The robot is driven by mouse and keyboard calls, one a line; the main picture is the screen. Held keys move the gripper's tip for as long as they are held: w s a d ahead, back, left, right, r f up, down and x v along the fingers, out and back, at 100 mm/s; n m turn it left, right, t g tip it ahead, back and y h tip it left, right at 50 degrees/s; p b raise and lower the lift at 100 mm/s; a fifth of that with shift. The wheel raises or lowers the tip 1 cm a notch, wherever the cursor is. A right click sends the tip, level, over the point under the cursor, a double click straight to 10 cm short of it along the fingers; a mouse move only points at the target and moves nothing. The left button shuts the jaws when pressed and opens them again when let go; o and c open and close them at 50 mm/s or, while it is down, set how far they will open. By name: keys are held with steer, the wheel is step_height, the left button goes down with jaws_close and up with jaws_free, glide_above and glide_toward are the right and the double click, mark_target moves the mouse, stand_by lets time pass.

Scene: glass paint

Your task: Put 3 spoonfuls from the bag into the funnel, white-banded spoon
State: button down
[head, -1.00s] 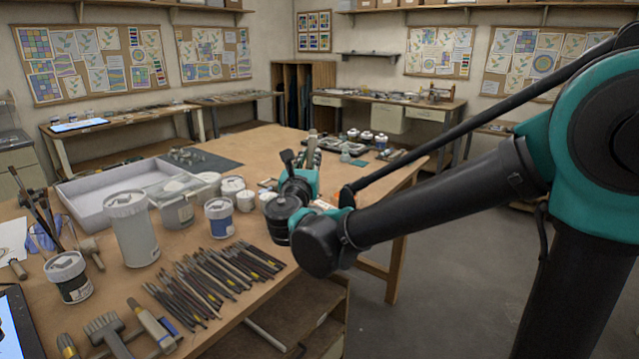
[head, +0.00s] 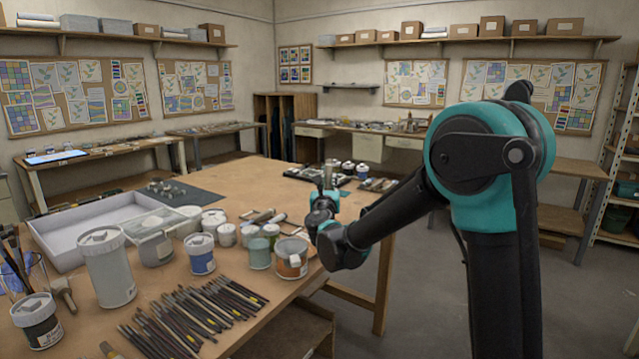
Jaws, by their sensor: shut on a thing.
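My gripper (head: 325,200) is over the right side of the wooden table, beyond the jars, and seen from behind. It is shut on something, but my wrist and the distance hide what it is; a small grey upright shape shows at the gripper. I cannot make out the white-banded spoon, the bag or the funnel in the head view. My forearm reaches in from the right and covers part of the table's right edge.
A jar with an orange label (head: 291,258) and a grey-green jar (head: 259,253) stand nearest my wrist. Several brushes (head: 190,318) lie in front. A white-lidded jar (head: 107,268) and a white tray (head: 60,258) are left. The table's back middle (head: 255,182) is bare.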

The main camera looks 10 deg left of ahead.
steer(key=f, duration=0.5)
steer(key=shift+s+f, duration=0.25)
steer(key=shift+f, duration=0.05)
steer(key=shift+s+d+f, duration=0.15)
steer(key=shift+s+f, duration=0.7)
steer(key=shift+f, duration=0.25)
steer(key=shift+r, duration=0.1)
steer(key=shift+w+r, duration=0.65)
steer(key=shift+r, duration=0.2)
steer(key=shift+w+r, duration=0.6)
steer(key=shift+r, duration=2.45)
steer(key=shift+a, duration=0.2)
